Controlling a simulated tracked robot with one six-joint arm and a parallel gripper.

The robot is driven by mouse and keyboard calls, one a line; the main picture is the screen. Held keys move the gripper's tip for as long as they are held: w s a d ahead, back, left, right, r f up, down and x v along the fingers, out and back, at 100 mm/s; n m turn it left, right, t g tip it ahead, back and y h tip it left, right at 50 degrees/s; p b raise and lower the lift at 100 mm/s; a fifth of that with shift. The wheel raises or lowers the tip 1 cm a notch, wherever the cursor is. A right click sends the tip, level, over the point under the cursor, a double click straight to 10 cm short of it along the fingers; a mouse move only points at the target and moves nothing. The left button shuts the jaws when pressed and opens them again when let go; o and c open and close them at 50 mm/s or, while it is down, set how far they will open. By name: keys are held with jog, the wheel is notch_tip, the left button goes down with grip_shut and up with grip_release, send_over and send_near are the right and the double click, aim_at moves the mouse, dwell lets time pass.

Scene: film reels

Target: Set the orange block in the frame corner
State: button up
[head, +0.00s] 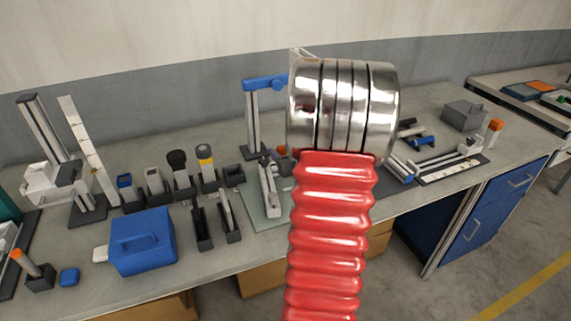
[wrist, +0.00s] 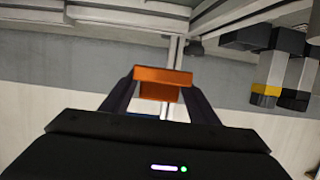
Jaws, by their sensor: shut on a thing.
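In the wrist view, my gripper (wrist: 162,88) has its two dark fingers shut on the orange block (wrist: 162,76). The block has a wide bar and a narrower part below it, and its ends meet the fingers. In the head view, my red ribbed arm with its metal end covers the middle, and the gripper cannot be made out. A grey angled fixture (head: 268,192) stands on a pale green mat (head: 262,217) just left of the arm; I cannot tell whether it is the frame corner. The held block appears apart from any surface.
A blue-topped stand (head: 252,120) rises behind the mat. Several dark holders with tools (head: 181,180) stand to the left, beside a blue box (head: 141,243). A long rail fixture (head: 450,160) and a grey box (head: 465,115) are at the right. Some bench is clear at the front left.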

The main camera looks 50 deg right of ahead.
jog(key=shift+f, duration=0.4)
jog(key=shift+f, duration=1.85)
jog(key=shift+f, duration=0.6)
jog(key=o, duration=1.2)
jog(key=shift+r, duration=0.1)
jog(key=shift+r, duration=0.6)
jog(key=v, duration=1.2)
